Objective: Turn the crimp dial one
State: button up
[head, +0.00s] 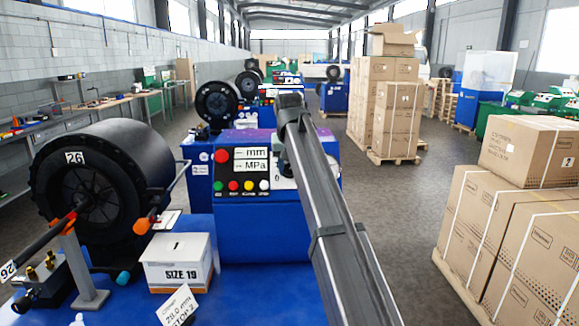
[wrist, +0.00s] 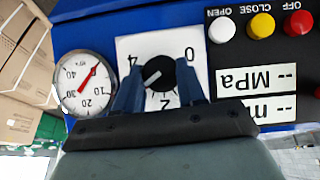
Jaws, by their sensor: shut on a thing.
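The crimp dial (wrist: 160,66) is a round black knob on a white scale plate (wrist: 125,46) on the blue panel. The wrist view shows the plate upside down, with 0, 2 and 4 readable. The knob's white mark points to the lower left there, between the 2 and the 4. My gripper (wrist: 158,84) is shut on the knob, with one blue finger on each side. In the head view my arm covers most of the dial area, and the fingertips are hidden.
A round gauge (wrist: 83,86) with a red needle sits beside the scale plate. The white, yellow and red buttons (wrist: 262,25) and the MPa display (wrist: 256,78) are on the other side.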

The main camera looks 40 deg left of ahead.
jog(key=n+t, duration=0.1)
jog(key=n+h, duration=0.1)
jog(key=n+t, duration=0.1)
jog(key=n, duration=0.1)
jog(key=shift+s+a+f+t+h, duration=0.1)
jog(key=shift+s+a+t+h, duration=0.05)
jog(key=shift+s+t+h, duration=0.2)
jog(key=n+t+h, duration=0.1)
jog(key=n+t, duration=0.2)
jog(key=n, duration=0.1)
jog(key=shift+f, duration=0.1)
jog(key=shift+n, duration=0.3)
dwell(0.4)
jog(key=o, duration=1.1)
jog(key=shift+c, duration=0.2)
jog(key=shift+s, duration=0.1)
jog(key=v, duration=1.3)
jog(key=shift+s+r, duration=0.25)
jog(key=shift+w, duration=0.1)
